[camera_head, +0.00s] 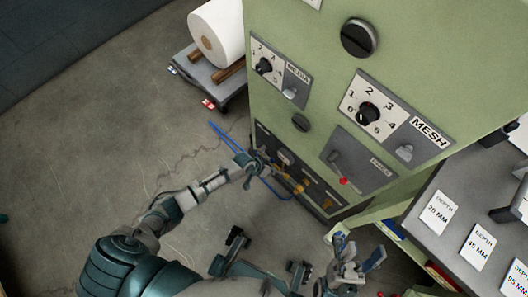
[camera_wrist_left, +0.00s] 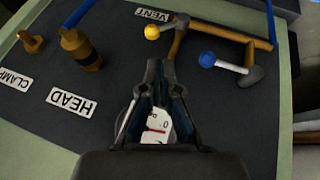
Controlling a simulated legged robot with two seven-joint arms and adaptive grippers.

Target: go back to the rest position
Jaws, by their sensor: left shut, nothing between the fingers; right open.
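My left gripper (camera_head: 262,168) is in front of the dark lower panel (camera_head: 320,188) of the green cabinet in the head view. In the left wrist view the left gripper's fingers (camera_wrist_left: 161,72) are together with nothing held. Behind them is the panel with a yellow-knobbed lever (camera_wrist_left: 152,32), a blue-knobbed lever (camera_wrist_left: 207,59) and a white gauge (camera_wrist_left: 156,126), partly hidden by the fingers. I cannot tell whether the fingers touch anything. My right gripper (camera_head: 358,255) is open and empty at the lower right, near the cabinet's foot.
The green cabinet (camera_head: 420,50) has a MESH dial (camera_head: 368,112) and a red-tipped lever (camera_head: 343,181). A cart (camera_head: 205,75) carries a white roll (camera_head: 217,32) at the upper left. A grey worktop (camera_head: 450,185) with depth cards is at right. Floor (camera_head: 110,130) at left is clear.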

